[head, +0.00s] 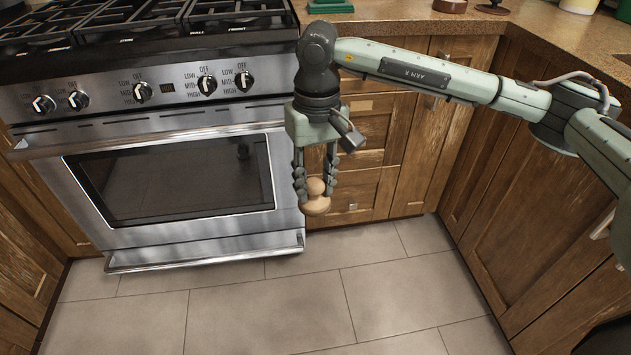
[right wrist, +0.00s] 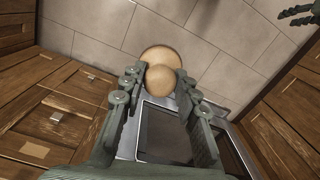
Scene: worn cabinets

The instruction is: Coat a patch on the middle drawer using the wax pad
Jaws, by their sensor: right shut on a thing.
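My right gripper (head: 315,190) hangs in front of the drawer stack, fingers pointing down, shut on the round knob of the wax pad (head: 316,205). The pad is a tan, wooden-looking disc with a ball knob; it also shows between the fingers in the right wrist view (right wrist: 162,75). The middle drawer (head: 385,135) has worn brown wood and lies partly behind the gripper. A paler rectangular patch (head: 361,105) shows on its upper part, also in the right wrist view (right wrist: 34,149). The pad appears apart from the drawer. Part of my left gripper (right wrist: 298,14) shows at that view's top right corner.
A steel oven (head: 180,180) with a protruding handle stands left of the drawers. The bottom drawer (head: 370,200) has a small metal handle. Wooden cabinets (head: 540,220) close off the right side. The tiled floor (head: 260,310) is clear.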

